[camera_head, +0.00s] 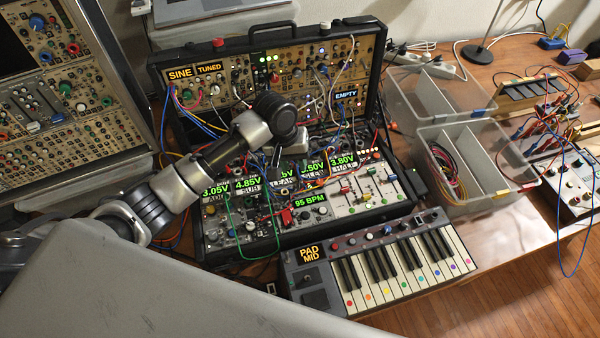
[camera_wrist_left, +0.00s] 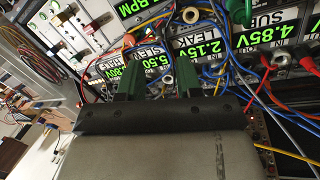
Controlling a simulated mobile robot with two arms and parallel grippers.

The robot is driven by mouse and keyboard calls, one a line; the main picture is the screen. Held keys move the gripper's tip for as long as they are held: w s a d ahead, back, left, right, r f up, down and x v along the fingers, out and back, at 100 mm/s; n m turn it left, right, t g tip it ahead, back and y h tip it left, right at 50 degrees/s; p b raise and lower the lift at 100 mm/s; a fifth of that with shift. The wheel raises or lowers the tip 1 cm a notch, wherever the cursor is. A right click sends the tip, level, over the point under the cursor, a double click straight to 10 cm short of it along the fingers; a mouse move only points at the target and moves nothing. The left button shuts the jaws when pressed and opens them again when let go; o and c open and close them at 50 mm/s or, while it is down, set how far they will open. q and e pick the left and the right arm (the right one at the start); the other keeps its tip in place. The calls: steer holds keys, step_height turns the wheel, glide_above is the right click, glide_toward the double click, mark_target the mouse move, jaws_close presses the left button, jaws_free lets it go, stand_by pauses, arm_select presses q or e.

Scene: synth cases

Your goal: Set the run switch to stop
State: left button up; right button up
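The synth case (camera_head: 275,25) stands open, its lower panel full of modules, cables and green displays. A display reading 95 BPM (camera_head: 310,200) sits near the panel's front, with a small red part (camera_head: 287,217) beside it. I cannot tell for sure which part is the run switch or how it is set. My left gripper (camera_head: 276,158) is above the lower panel, near the row of voltage displays. In the left wrist view its two green fingers (camera_wrist_left: 160,78) are apart, with nothing held between them. My right gripper is not in view.
A small keyboard (camera_head: 386,268) reading PAD MID stands in front of the case. Clear bins (camera_head: 480,140) stand right of it, one holding cables. Patch cables (camera_head: 235,215) loop over the panel. Another rack (camera_head: 60,90) stands at the left. Some bare table lies at right.

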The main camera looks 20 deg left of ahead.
mark_target(301, 181)
arm_select(q)
steer(key=x, duration=0.7)
steer(key=shift+w+f, duration=0.1)
steer(key=shift+f, duration=0.15)
steer(key=shift+d, duration=0.1)
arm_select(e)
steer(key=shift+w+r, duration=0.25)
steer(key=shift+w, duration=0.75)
arm_select(q)
steer(key=shift+c, duration=0.5)
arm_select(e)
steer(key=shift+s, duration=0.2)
arm_select(q)
jaws_close()
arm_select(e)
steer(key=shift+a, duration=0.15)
